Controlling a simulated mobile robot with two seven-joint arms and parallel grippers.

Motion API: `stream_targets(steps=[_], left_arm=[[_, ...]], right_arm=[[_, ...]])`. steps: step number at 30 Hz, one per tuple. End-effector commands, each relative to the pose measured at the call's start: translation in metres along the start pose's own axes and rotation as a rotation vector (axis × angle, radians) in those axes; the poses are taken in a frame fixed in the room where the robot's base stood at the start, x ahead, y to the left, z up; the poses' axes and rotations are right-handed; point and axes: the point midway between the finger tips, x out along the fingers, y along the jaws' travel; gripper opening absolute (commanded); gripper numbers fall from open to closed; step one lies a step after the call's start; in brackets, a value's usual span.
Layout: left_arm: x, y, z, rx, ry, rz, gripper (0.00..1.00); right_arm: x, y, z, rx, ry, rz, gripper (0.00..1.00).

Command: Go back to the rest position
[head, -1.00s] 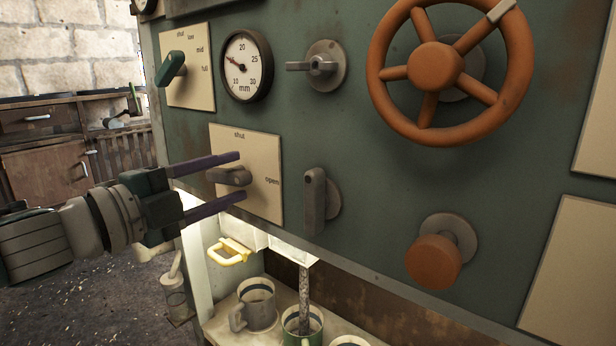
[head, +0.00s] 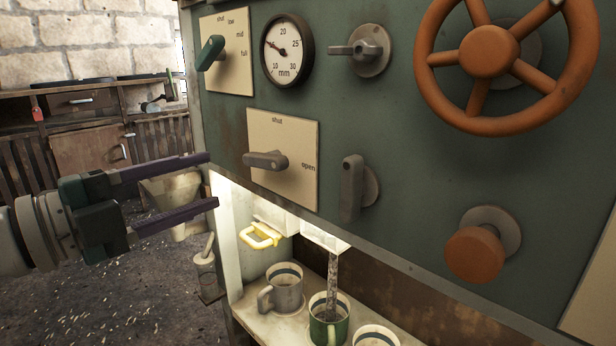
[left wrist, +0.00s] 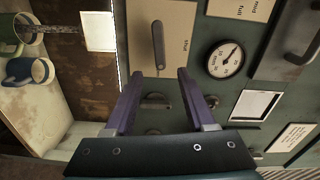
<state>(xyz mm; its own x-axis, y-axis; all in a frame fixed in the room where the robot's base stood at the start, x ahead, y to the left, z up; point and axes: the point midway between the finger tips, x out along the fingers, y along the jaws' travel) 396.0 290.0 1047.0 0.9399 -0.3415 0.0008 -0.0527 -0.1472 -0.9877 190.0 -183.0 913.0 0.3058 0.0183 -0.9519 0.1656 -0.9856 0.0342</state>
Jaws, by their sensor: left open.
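My left gripper (head: 212,180) comes in from the left in the head view. Its two purple fingers are spread and empty, left of the green panel and clear of the grey lever (head: 266,160). That lever sits on a cream plate (head: 290,138) marked shut and open, and its handle points left. In the left wrist view the open fingers (left wrist: 160,74) show with the plate and lever (left wrist: 158,45) beyond them. My right gripper is not in view.
The panel bears a dial gauge (head: 288,48), a green lever (head: 211,52), an orange handwheel (head: 488,52) and an orange knob (head: 473,254). Below, mugs stand on a lit shelf, with a grey column above the green mug (head: 328,320). Floor at left looks open.

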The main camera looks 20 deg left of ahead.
Motion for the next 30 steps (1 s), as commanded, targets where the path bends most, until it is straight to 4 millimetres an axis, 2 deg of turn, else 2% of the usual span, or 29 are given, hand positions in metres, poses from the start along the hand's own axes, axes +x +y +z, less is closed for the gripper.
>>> stream_targets(steps=[13,17,20,23,25,30], left_arm=[[0.001,-0.003,-0.001,-0.026,-0.024,0.001,0.55],[0.000,-0.009,0.000,-0.167,-0.163,0.017,0.55],[-0.008,-0.007,-0.003,-0.366,-0.347,0.060,0.55],[-0.027,0.004,-0.015,-0.597,-0.549,0.141,0.55],[-0.045,0.014,-0.031,-0.751,-0.680,0.218,0.55],[-0.094,0.031,-0.087,-1.051,-0.938,0.436,0.55]], right_arm=[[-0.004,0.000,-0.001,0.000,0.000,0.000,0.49],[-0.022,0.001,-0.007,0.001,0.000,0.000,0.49],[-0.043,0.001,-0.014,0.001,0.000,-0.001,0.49],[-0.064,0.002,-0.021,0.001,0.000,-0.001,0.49],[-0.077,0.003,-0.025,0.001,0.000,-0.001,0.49],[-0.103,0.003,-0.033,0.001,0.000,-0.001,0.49]])
